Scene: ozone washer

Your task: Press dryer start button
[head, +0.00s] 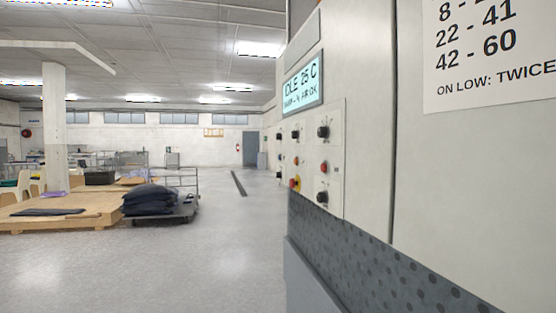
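The machine (365,110) fills the right side of the head view. Its control panel (334,152) is seen at a steep angle, below a lit display (302,84) that reads "IDLE 25 C". The panel carries several black knobs, including an upper knob (322,132) and a lower knob (322,197). Between these two is a red button (322,168). A red and yellow button (295,183) sits lower left. Labels are too small to read, so I cannot tell which control is the dryer start button. Neither of my grippers is in view.
A white sign (490,50) hangs on the machine's face at upper right. Open grey floor (220,265) lies left of the machine. Farther left are a cart (172,216) with dark folded fabric (149,199), a low wooden platform (90,222) and a pillar (55,130).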

